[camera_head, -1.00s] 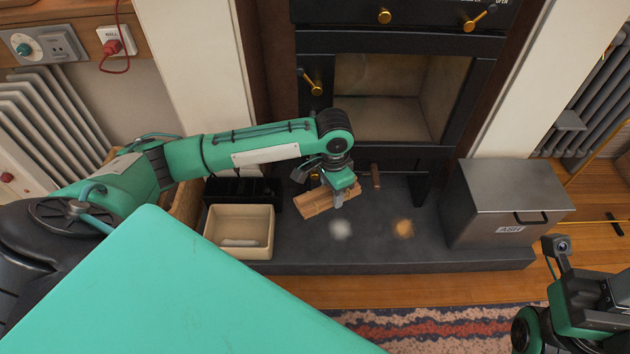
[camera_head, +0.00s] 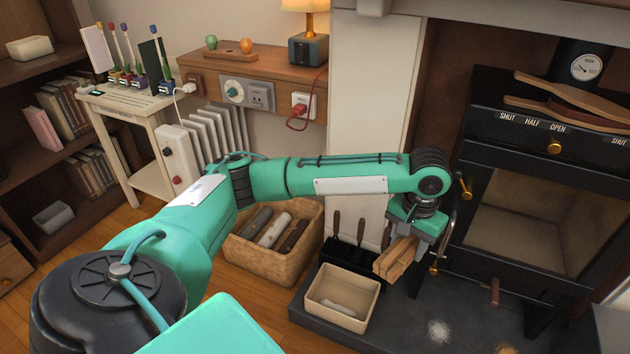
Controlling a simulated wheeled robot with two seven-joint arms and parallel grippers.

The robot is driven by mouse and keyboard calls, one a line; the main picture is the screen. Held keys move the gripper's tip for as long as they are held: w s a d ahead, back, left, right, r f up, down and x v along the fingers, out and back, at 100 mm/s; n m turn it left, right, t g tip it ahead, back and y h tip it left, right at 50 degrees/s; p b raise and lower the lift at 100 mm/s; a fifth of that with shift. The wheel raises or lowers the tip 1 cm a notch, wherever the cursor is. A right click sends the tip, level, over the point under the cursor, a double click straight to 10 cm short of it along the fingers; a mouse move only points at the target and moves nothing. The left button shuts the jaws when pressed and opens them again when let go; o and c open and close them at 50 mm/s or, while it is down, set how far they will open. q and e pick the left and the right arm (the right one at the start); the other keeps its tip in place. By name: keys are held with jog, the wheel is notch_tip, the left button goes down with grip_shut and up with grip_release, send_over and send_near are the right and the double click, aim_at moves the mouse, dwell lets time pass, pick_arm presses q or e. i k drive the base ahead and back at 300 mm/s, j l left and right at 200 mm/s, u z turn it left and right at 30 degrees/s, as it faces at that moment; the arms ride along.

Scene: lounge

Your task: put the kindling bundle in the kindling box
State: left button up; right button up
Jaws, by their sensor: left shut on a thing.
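The kindling bundle (camera_head: 398,259) is a small bunch of light brown sticks. My left gripper (camera_head: 412,232) is shut on it from above, and the gripper body hides its upper part. The bundle hangs tilted over the dark hearth, just right of and behind a cream open box (camera_head: 316,311), apart from its opening. This box sits on the hearth with a pale, rounded object inside; no label shows to tell whether it is the kindling box. My right gripper is not in view.
A black rack (camera_head: 372,264) with upright dark handles stands behind the cream box. A wicker basket (camera_head: 262,262) of logs is to the left. The black stove (camera_head: 520,215) rises at right.

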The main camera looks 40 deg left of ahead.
aim_at(344, 301)
jog(key=i+l+u, duration=0.1)
jog(key=u, duration=0.3)
jog(key=i+l+u, duration=0.2)
jog(key=u, duration=0.25)
jog(key=i+l+u, duration=0.15)
jog(key=u, duration=0.25)
jog(key=i+l, duration=0.1)
jog(key=l, duration=0.2)
jog(key=i+l, duration=0.15)
jog(key=l, duration=0.15)
jog(key=i+l, duration=0.1)
jog(key=l, duration=0.2)
